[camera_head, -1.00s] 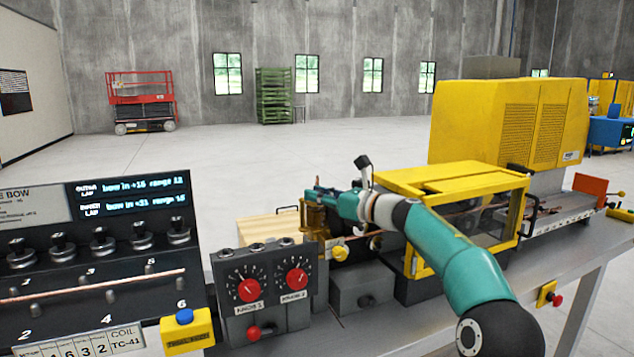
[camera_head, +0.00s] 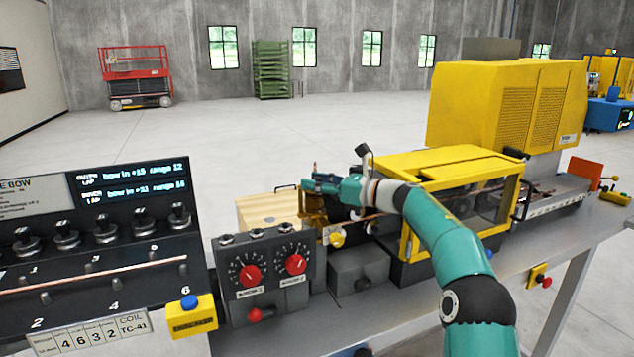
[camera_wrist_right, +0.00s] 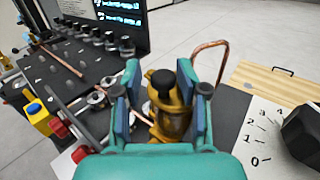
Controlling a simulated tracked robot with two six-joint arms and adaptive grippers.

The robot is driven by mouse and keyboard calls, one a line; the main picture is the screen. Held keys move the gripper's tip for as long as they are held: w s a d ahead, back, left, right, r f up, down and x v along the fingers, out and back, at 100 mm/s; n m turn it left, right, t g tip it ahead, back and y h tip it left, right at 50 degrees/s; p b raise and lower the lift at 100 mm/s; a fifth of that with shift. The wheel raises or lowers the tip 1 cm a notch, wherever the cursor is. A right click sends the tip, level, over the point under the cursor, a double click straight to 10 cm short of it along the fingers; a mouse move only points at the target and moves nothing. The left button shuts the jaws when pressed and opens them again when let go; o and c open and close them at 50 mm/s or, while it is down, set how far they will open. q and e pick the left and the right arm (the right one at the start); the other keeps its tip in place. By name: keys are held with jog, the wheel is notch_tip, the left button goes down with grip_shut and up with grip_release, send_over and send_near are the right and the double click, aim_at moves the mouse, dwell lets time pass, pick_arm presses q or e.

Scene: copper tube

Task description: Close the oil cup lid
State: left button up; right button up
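The oil cup (camera_wrist_right: 170,122) is a small amber, brass-coloured cup with a black knob (camera_wrist_right: 162,82) on top in the right wrist view. Contact is unclear. In the head view, my right gripper (camera_head: 318,184) is at the amber cup (camera_head: 312,204), partly covering it. My left gripper is not in view.
A knob panel (camera_head: 265,275) and a yellow button box (camera_head: 190,316) stand in front left. The yellow-framed guard (camera_head: 455,160) is right of the gripper. A bent copper tube (camera_wrist_right: 222,60) rises behind the cup. A wooden board (camera_wrist_right: 275,82) lies to its right.

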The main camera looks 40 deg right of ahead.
jog(key=shift+d, duration=0.15)
jog(key=shift+s+d, duration=0.2)
jog(key=shift+s, duration=0.25)
jog(key=v, duration=0.7)
jog(key=shift+w+f, duration=0.1)
jog(key=shift+c, duration=0.3)
